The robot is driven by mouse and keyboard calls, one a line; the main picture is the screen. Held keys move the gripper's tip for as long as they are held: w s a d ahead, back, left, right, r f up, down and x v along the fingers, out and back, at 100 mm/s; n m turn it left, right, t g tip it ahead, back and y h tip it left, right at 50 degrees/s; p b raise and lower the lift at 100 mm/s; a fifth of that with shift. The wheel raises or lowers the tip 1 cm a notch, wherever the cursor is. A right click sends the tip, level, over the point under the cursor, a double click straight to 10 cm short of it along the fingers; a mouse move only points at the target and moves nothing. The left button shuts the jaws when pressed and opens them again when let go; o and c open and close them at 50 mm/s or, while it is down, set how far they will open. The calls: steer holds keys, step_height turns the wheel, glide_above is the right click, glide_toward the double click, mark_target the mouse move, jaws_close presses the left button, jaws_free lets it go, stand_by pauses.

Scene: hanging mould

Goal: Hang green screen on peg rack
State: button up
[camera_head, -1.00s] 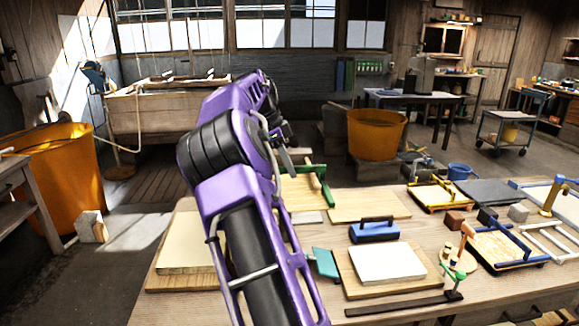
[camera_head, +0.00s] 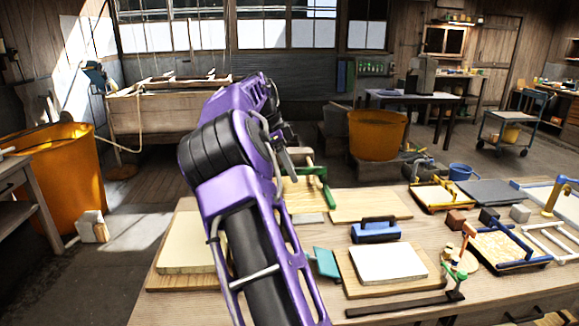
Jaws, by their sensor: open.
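The green screen (camera_head: 325,187), a flat frame with green bars, lies on the workbench just right of my arm, partly hidden behind it. My gripper (camera_head: 286,156) is above the left part of this screen, at the far end of my purple arm. It is open, and the arm hides much of it. I cannot tell whether it touches the frame. A rack with a row of green pegs (camera_head: 372,67) is on the far back wall, under the windows; whether it is the peg rack is unclear at this size.
Open floor (camera_head: 120,265) lies left.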

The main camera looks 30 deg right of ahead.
steer(key=v, duration=1.2)
steer(key=shift+p, duration=0.3)
